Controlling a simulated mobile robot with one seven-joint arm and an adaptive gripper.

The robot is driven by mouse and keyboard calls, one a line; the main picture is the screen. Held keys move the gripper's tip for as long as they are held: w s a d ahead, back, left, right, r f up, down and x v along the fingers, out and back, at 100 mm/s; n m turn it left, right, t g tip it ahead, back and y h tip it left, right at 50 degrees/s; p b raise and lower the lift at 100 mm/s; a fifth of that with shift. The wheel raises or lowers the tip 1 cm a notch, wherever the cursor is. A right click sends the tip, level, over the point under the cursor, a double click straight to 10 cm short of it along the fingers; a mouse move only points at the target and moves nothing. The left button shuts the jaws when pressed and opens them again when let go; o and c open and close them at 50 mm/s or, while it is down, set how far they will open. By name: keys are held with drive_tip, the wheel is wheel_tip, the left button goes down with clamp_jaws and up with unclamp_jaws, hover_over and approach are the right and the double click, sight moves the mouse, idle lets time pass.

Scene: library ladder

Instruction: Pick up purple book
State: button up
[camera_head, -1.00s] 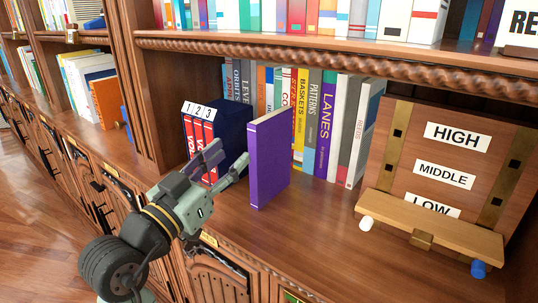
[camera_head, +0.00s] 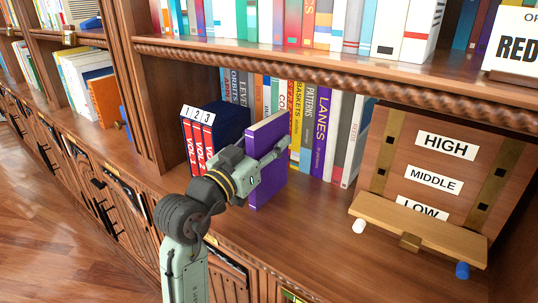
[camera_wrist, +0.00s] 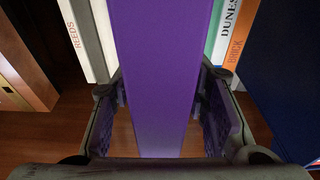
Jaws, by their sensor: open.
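The purple book (camera_head: 268,190) stands upright on the shelf, pulled out in front of the row of books. In the wrist view its purple spine (camera_wrist: 160,70) fills the middle, running down between my fingers. My gripper (camera_head: 279,158) is at the book's near side, with one finger in front of it in the head view. The gripper (camera_wrist: 160,125) is open, one finger on each side of the book, with a visible gap on both sides.
Red volumes in a dark blue slipcase (camera_head: 201,140) stand just left. A row of books (camera_head: 320,130) stands behind. A wooden rack labelled HIGH, MIDDLE, LOW (camera_head: 430,170) with a small ledge (camera_head: 418,228) is at right. The shelf front between is bare.

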drive_tip(key=shift+c, duration=0.3)
clamp_jaws()
idle(0.3)
